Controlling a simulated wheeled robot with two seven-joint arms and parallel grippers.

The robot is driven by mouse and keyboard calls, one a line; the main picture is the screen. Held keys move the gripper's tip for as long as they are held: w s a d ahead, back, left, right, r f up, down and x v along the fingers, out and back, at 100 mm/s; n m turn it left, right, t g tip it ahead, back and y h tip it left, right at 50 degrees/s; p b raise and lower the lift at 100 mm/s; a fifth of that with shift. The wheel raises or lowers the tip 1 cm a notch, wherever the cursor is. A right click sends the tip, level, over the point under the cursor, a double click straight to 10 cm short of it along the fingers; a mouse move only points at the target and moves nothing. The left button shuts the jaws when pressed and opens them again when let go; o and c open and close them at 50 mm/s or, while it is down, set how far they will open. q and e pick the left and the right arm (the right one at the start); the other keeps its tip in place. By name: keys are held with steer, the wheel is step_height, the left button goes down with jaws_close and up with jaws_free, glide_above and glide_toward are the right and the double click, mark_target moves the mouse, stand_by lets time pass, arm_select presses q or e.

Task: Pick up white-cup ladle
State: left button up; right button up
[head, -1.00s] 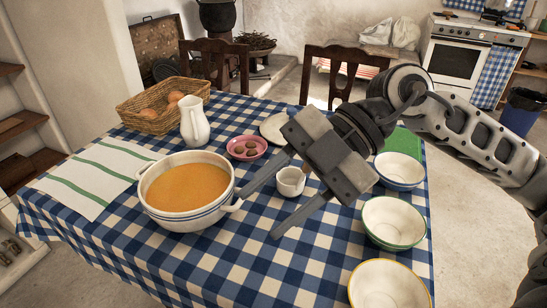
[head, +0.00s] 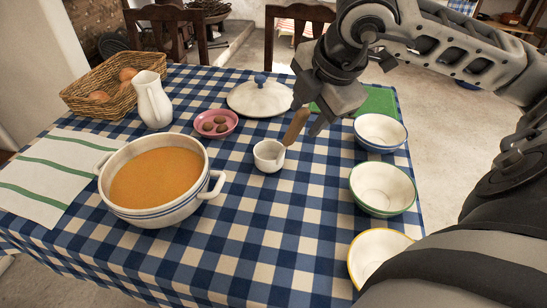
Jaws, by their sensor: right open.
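The white-cup ladle (head: 268,156) stands on the checked tablecloth near the middle of the table. Its brown handle (head: 296,126) slants up to the right, and its upper end is hidden by my right gripper. My right gripper (head: 309,117) is open at the upper part of the handle, with its fingers pointing down. One finger shows just right of the handle; I cannot tell whether they touch. My left gripper is not in view.
A soup pot (head: 155,185) stands left of the ladle. A pink dish (head: 215,124) and a white lid (head: 262,97) lie behind it. A blue-rimmed bowl (head: 380,133), a green-rimmed bowl (head: 382,190) and a yellow-rimmed bowl (head: 374,250) line the right side. The cloth in front is clear.

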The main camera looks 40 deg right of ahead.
mark_target(296, 136)
steer(key=x, duration=0.2)
steer(key=p+x, duration=0.1)
steer(key=x, duration=0.2)
steer(key=shift+w+f, duration=0.1)
steer(key=shift+w, duration=0.4)
steer(key=shift+c, duration=0.3)
jaws_close()
